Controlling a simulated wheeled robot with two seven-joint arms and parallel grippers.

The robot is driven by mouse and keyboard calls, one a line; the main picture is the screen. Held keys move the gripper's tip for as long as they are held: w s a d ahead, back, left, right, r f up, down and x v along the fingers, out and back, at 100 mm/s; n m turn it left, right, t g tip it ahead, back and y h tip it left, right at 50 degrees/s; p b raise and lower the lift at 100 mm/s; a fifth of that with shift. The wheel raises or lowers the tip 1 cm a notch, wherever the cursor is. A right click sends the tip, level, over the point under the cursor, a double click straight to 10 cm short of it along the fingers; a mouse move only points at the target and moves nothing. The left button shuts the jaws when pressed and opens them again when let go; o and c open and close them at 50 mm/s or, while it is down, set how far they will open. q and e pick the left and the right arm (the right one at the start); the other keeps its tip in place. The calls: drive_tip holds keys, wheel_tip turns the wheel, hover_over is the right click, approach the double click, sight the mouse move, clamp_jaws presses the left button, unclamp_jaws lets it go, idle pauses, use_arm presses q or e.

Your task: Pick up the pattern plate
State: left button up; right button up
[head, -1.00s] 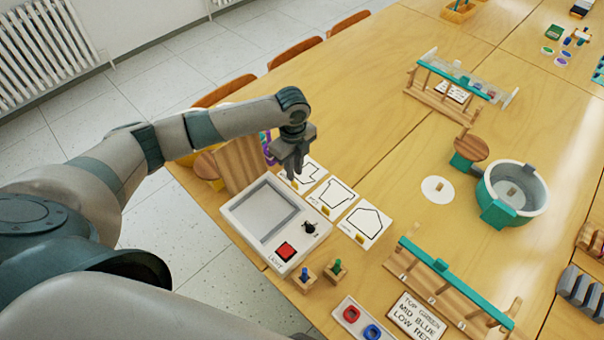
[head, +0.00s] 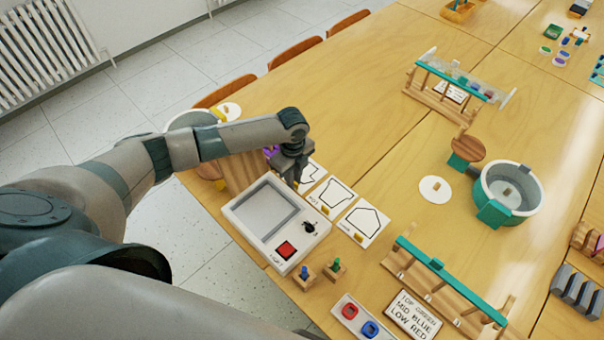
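Several white pattern plates with black outlines lie in a slanting row on the table. The far plate (head: 312,172) is partly hidden by my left gripper. The middle plate (head: 333,194) and the near plate (head: 364,222) are in clear view, each with a small yellow tab at its lower edge. My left gripper (head: 293,180) points down at the left edge of the far plate. Its fingers overlap that edge in the picture, and I cannot tell whether they touch it or how far apart they are. My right gripper is not in view.
A white light box (head: 268,215) with a red button stands just left of the plates. A wooden block (head: 240,172) is behind it, under my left arm. Small pegs (head: 304,277), a teal-topped rack (head: 445,275) and a round tub (head: 511,190) stand nearby.

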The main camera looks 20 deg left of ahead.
use_arm(q)
drive_tip(key=shift+c, duration=0.6)
clamp_jaws()
drive_tip(key=shift+r, duration=0.1)
drive_tip(key=shift+r+b, duration=0.35)
drive_tip(key=shift+r, duration=0.2)
wheel_tip(320, 180, up, 2)
drive_tip(key=shift+r+b, duration=0.1)
drive_tip(key=shift+b, duration=0.45)
drive_tip(key=s+d+r+b, duration=0.2)
drive_tip(key=s+d+r, duration=0.4)
drive_tip(key=d, duration=0.3)
drive_tip(key=shift+s+d+r+b, duration=0.3)
drive_tip(key=shift+s+r+b, duration=0.1)
drive_tip(key=shift+r, duration=0.35)
